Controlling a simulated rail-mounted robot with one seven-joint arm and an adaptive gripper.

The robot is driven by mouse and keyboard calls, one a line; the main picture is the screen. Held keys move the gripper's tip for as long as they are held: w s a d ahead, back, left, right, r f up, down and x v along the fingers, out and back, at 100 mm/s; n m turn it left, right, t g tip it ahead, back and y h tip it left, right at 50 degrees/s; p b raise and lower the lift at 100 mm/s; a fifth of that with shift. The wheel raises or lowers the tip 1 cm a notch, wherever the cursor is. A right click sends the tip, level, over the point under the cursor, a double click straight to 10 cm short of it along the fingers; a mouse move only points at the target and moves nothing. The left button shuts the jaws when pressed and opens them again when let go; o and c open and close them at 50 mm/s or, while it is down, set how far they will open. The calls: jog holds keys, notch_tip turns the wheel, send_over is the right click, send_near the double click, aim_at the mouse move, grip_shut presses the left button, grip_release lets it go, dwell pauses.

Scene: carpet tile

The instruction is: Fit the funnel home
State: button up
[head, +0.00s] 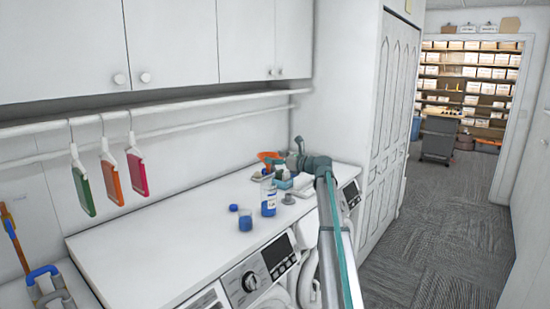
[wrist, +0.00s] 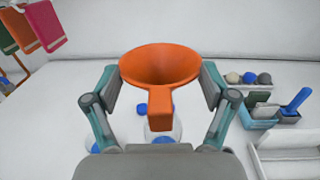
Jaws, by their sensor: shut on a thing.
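The orange funnel (wrist: 160,68) sits between the two fingers of my gripper (wrist: 160,85), which is shut on it. Its wide mouth faces up and its spout (wrist: 161,108) points down toward the near side. In the head view the funnel (head: 268,156) shows above the back of the white counter, beside my gripper (head: 289,163). In the wrist view a clear, rounded container (wrist: 176,130) with blue in it lies behind the spout, partly hidden by the spout and my gripper body. I cannot tell whether the spout touches it.
In the head view a clear bottle with blue liquid (head: 268,203) and a blue-filled cup (head: 245,221) stand on the counter (head: 165,255). In the wrist view a teal caddy (wrist: 258,124), several balls and a white tray (wrist: 290,153) are at right. Hanging coloured items (head: 109,177) are at left.

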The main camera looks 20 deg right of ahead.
jog(key=shift+f, duration=0.7)
jog(key=o, duration=0.8)
jog(key=shift+c, duration=0.2)
jog(key=shift+s, duration=0.1)
jog(key=v, duration=1.2)
jog(key=shift+r, duration=0.1)
